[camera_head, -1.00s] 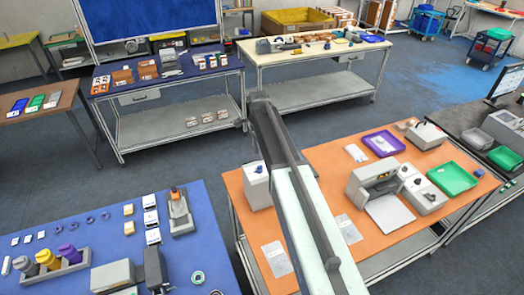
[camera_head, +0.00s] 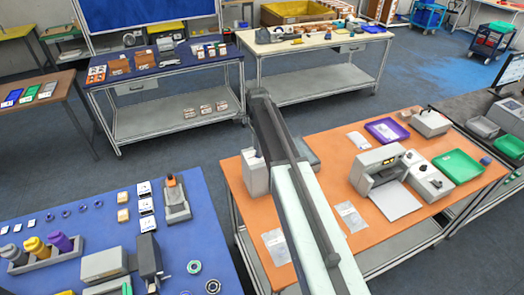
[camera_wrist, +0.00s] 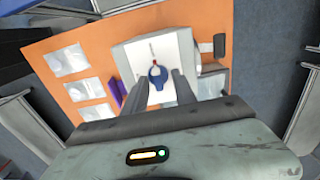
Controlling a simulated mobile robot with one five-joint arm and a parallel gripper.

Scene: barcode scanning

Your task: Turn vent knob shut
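A white box (camera_wrist: 140,58) stands on the orange table in the wrist view. On its face is a blue knob (camera_wrist: 158,76) beside a white dial area with a thin red mark (camera_wrist: 153,50). My gripper (camera_wrist: 161,82) is open, with one dark finger on each side of the knob. I cannot tell whether the fingers touch it. In the head view a white box (camera_head: 254,174) stands at the left end of the orange table, partly behind my arm. The knob and my fingertips are not clear there.
The orange table (camera_head: 315,240) holds white sheets (camera_head: 350,216), a grey machine (camera_head: 378,168), a purple tray (camera_head: 385,131) and a green tray (camera_head: 458,167). A blue table (camera_head: 215,245) with several parts stands at left. Dark floor lies between the tables.

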